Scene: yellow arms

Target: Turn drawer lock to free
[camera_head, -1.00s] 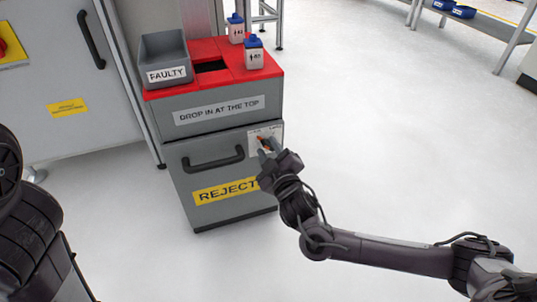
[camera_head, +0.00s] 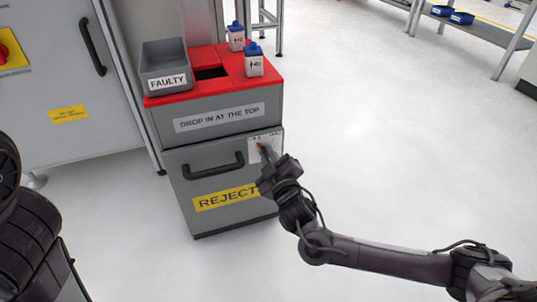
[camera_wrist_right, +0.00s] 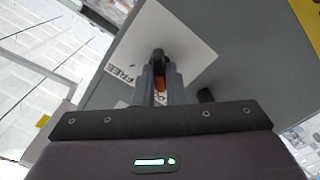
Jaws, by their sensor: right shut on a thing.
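The drawer lock is on a white plate (camera_head: 256,153) at the upper right of the grey drawer front (camera_head: 187,197). In the right wrist view the plate (camera_wrist_right: 190,45) carries the word FREE on its left part. The lock's knob (camera_wrist_right: 159,58) is dark with an orange part below. My right gripper (camera_wrist_right: 158,80) is shut on the knob, its fingers on either side of it. In the head view my right gripper (camera_head: 267,157) covers part of the plate, and the knob's exact angle is hard to tell. My left gripper is not in view; only my left arm shows.
The drawer has a dark handle (camera_head: 212,167) and a REJECT label. On the cabinet's red top (camera_head: 205,55) stand a grey FAULTY bin (camera_head: 166,64) and two white bottles with blue caps (camera_head: 254,62). The floor to the right is clear.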

